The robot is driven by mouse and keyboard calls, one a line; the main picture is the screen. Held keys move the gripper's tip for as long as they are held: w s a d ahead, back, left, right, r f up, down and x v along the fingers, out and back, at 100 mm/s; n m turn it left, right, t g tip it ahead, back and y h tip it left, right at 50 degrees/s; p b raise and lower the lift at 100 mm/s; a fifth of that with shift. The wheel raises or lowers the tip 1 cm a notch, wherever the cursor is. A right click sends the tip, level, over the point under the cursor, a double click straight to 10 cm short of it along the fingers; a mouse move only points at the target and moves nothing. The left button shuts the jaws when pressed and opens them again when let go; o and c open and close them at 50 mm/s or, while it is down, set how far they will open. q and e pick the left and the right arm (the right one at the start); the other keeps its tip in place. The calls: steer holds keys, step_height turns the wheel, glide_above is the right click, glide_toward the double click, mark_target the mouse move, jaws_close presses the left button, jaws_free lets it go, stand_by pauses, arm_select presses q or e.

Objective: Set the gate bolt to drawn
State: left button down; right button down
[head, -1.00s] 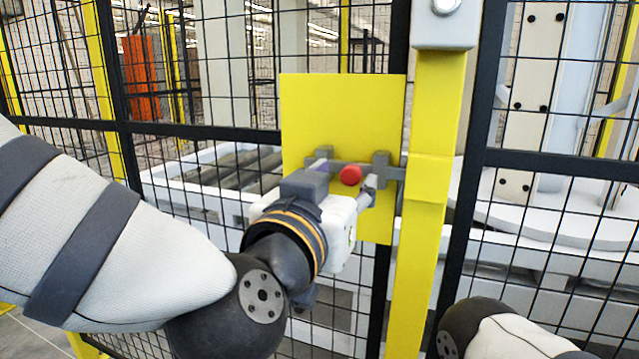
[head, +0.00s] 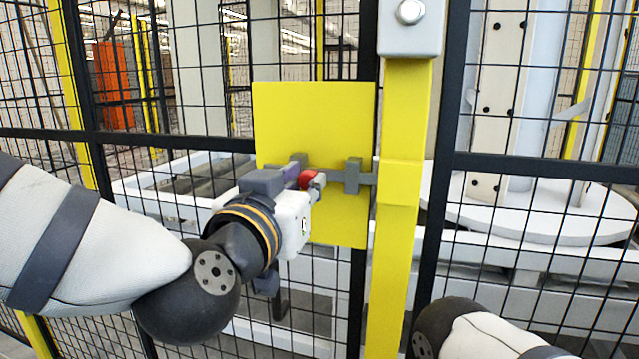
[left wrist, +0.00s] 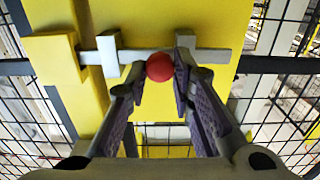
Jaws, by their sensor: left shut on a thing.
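The gate bolt (head: 333,174) is a grey bar running sideways across a yellow plate (head: 340,112), through grey brackets (head: 353,176). Its right end reaches the edge of the yellow post (head: 400,215); whether it enters the post is hard to tell. A round red knob (head: 308,179) sits on the bar, near the left bracket. My left gripper (head: 310,184) is shut on the knob. In the left wrist view the red knob (left wrist: 160,67) lies between the fingertips, with the bolt (left wrist: 212,60) behind it. My right gripper is out of view.
Black mesh fence panels (head: 545,250) stand on both sides of the post. A grey box (head: 412,28) with a round button is at the top of the post. White machinery (head: 500,215) stands behind the mesh.

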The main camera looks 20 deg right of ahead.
arm_select(q)
steer(key=shift+w+a+r, duration=0.1)
steer(key=shift+w+a, duration=0.65)
steer(key=shift+a, duration=0.25)
steer(key=c, duration=1.7)
jaws_free()
steer(key=o, duration=0.3)
steer(key=shift+w+a, duration=0.1)
steer(key=shift+a, duration=0.05)
